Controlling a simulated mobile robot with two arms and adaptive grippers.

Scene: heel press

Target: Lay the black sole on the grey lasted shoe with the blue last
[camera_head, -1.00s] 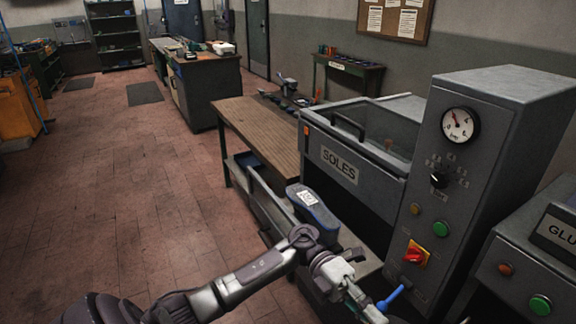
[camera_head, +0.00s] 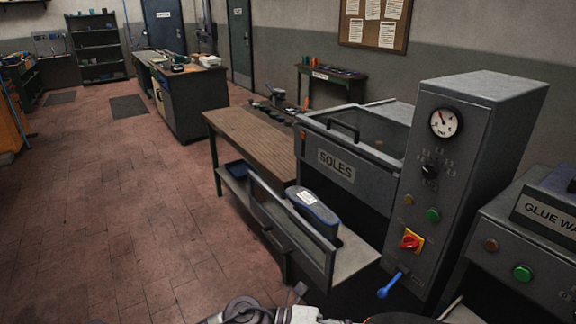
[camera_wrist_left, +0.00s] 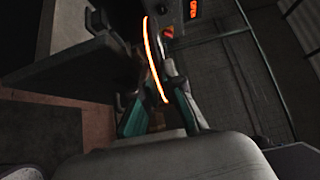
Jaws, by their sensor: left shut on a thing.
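The grey lasted shoe with the blue last (camera_head: 316,210) stands sole side up in the low shelf area beside the SOLES machine, with a white label on top. My left gripper shows in the left wrist view (camera_wrist_left: 160,106), its teal-edged fingers shut on a thin piece seen edge-on, which I take to be the black sole (camera_wrist_left: 154,62). Its edge shows as a bright orange line. In the head view a dark curved edge (camera_head: 400,319) shows at the bottom, perhaps the same piece; the left fingers are out of frame there. My right gripper is not in view.
The SOLES machine (camera_head: 336,166) and its control column (camera_head: 452,170) stand to the right of the shoe. A blue-handled lever (camera_head: 390,286) sticks out low in front. A wooden bench (camera_head: 250,138) lies behind; open floor is at left.

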